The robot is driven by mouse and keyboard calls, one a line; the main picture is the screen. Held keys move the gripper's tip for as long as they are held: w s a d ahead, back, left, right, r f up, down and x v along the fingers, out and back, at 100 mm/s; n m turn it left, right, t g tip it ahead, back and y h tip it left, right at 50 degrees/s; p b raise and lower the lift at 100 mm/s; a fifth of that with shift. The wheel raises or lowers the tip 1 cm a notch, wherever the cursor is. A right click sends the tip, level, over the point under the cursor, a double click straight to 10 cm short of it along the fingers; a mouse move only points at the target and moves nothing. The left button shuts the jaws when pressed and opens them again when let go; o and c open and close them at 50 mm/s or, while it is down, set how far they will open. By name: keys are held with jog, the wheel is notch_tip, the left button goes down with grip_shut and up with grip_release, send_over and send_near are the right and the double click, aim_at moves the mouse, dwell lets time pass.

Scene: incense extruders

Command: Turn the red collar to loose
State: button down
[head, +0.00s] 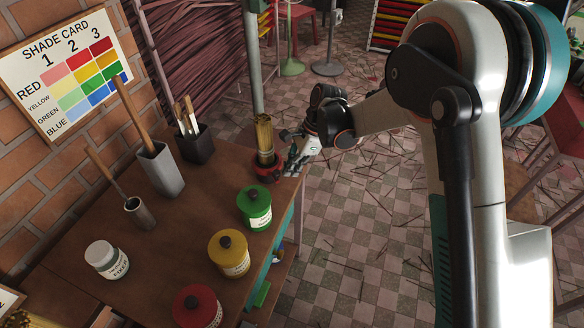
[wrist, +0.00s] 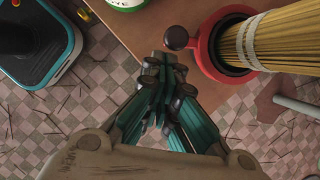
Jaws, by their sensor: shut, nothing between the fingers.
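The red collar (head: 268,173) is a ring around the foot of an upright bundle of tan incense sticks (head: 264,138), at the table's far right corner. In the wrist view the red collar (wrist: 205,52) shows at the upper right, with a dark round knob (wrist: 177,38) on a short red arm pointing left. The sticks (wrist: 270,40) rise from inside it. My gripper (head: 290,150) is at the collar's right side in the head view. In the wrist view my gripper (wrist: 165,68) is shut and empty, its tips just below the knob. I cannot tell whether they touch it. No loose mark is readable.
Green (head: 255,208), yellow (head: 229,253) and red (head: 197,306) jars line the wooden table's (head: 165,255) right edge. A grey holder (head: 160,170) and a black holder (head: 195,145) with tools stand left of the collar. Open tiled floor lies to the right.

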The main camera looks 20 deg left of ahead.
jog(key=w+d+r+p, duration=0.3)
jog(key=d+r, duration=0.3)
jog(key=r, duration=0.3)
jog(key=shift+w+d+r, duration=0.15)
jog(key=shift+d, duration=0.25)
